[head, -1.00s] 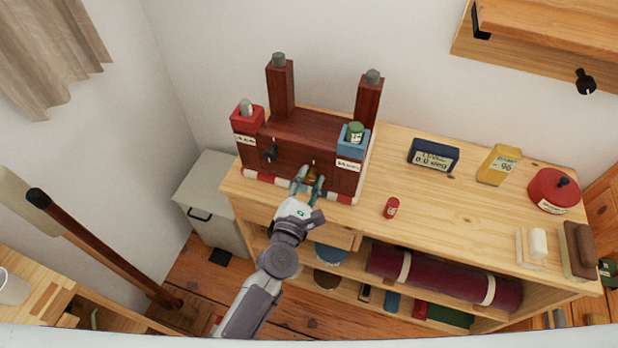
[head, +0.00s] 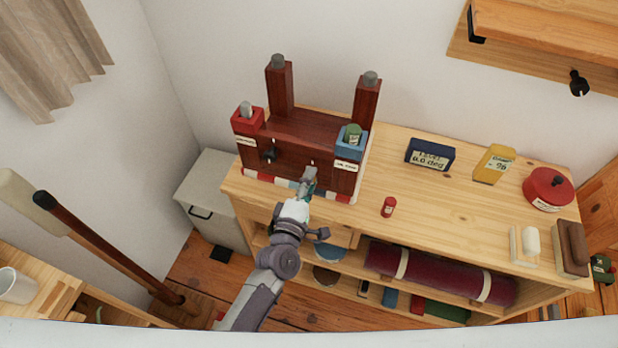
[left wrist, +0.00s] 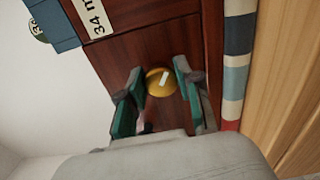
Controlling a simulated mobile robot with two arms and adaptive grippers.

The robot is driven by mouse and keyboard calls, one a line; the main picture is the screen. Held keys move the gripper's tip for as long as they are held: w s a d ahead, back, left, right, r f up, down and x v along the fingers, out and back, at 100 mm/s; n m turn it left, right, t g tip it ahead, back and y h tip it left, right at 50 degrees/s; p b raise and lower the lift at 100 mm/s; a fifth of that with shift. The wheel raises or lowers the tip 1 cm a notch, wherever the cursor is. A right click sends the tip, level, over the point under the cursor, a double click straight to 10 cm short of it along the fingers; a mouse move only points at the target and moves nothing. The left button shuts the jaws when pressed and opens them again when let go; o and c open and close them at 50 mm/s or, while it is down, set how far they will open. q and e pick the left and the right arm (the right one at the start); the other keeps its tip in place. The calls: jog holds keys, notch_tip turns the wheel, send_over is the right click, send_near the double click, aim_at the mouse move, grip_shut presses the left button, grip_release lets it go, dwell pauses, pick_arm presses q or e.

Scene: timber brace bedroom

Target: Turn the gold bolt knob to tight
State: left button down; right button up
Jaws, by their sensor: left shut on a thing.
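The gold bolt knob (left wrist: 161,81) is round with a white pointer mark. It sits on the front of a dark red wooden brace (head: 312,126) on the bench. My left gripper (head: 306,184) reaches the lower right of that front and hides the knob in the head view. In the left wrist view, the green and grey fingers of my left gripper (left wrist: 160,84) stand on either side of the knob, shut on it. A black knob (head: 269,156) is left of it on the same front. My right gripper is not in view.
A red box (head: 246,121) and a blue box (head: 351,144) flank the brace. A small red can (head: 388,207), a navy level display (head: 431,153) and a yellow display (head: 494,165) stand on the bench (head: 440,205).

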pick_arm(q)
jog(key=m, duration=0.3)
jog(key=m+p, duration=0.1)
jog(key=m, duration=0.3)
jog(key=m+p, duration=0.1)
jog(key=m, duration=0.3)
jog(key=shift+f, duration=0.25)
dwell(0.3)
jog(key=c, duration=0.8)
grip_release()
jog(key=v, duration=1.2)
jog(key=shift+r, duration=0.1)
